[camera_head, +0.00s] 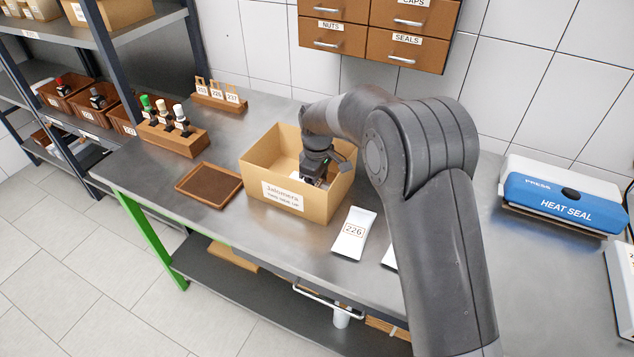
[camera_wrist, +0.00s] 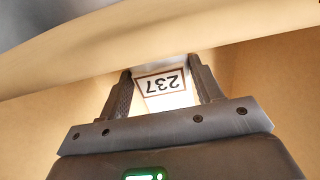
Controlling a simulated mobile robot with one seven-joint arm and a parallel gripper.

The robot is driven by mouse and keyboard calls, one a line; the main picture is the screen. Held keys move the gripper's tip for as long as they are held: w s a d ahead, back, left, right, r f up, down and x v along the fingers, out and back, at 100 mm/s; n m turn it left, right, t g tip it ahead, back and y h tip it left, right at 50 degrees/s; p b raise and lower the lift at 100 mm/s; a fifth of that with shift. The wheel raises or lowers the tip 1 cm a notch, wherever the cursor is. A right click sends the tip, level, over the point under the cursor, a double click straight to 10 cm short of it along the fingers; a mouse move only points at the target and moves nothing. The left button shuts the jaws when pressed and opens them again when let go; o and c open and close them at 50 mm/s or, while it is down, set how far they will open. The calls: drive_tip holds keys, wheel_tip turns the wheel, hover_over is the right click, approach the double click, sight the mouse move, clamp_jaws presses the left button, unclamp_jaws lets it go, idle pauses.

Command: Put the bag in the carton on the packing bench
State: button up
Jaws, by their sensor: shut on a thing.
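The open brown carton (camera_head: 252,165) with a white label on its front stands on the metal packing bench (camera_head: 270,255). My gripper (camera_head: 312,182) reaches down inside the carton from above. In the wrist view my gripper (camera_wrist: 161,73) is shut on a white bag (camera_wrist: 166,99) labelled 237, between its two fingers. Carton walls show around it. The carton floor is mostly hidden, so I cannot tell whether the bag touches it. A white bag labelled 226 (camera_head: 350,242) lies on the bench right of the carton. Another white piece (camera_head: 390,257) is mostly hidden by my arm.
A shallow brown tray (camera_head: 209,185) lies left of the carton. Behind it stand a wooden block with stamps (camera_head: 172,139) and a rack of numbered tags (camera_head: 220,100). A blue heat sealer (camera_head: 563,197) stands at right. Drawers (camera_head: 375,28) hang above.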

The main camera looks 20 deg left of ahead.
sight(317, 185)
drive_tip(key=o, duration=1.1)
wheel_tip(317, 185, up, 12)
drive_tip(key=shift+r, duration=0.1)
